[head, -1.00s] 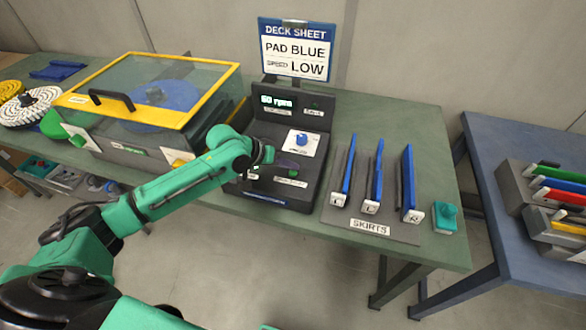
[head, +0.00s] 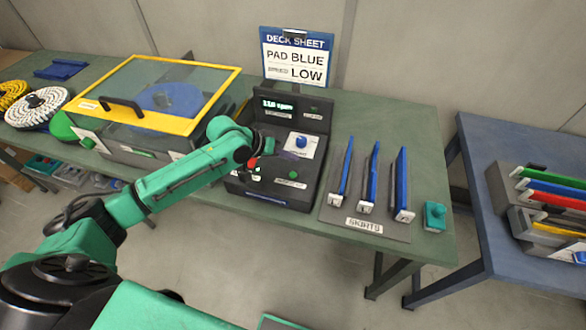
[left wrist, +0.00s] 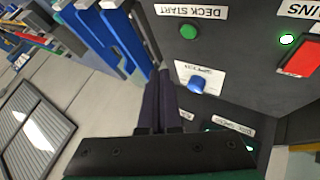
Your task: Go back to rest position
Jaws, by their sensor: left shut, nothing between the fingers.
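The console display (head: 277,105) is lit and seems to read 110 rpm. My right gripper is not in view.
A yellow-framed clear box (head: 200,118) stands left of the console. The SKIRTS rack (head: 362,227) with blue bars and a teal block (head: 435,216) stand to the right. A sign (head: 296,57) stands behind. A blue table (head: 480,230) is farther right.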

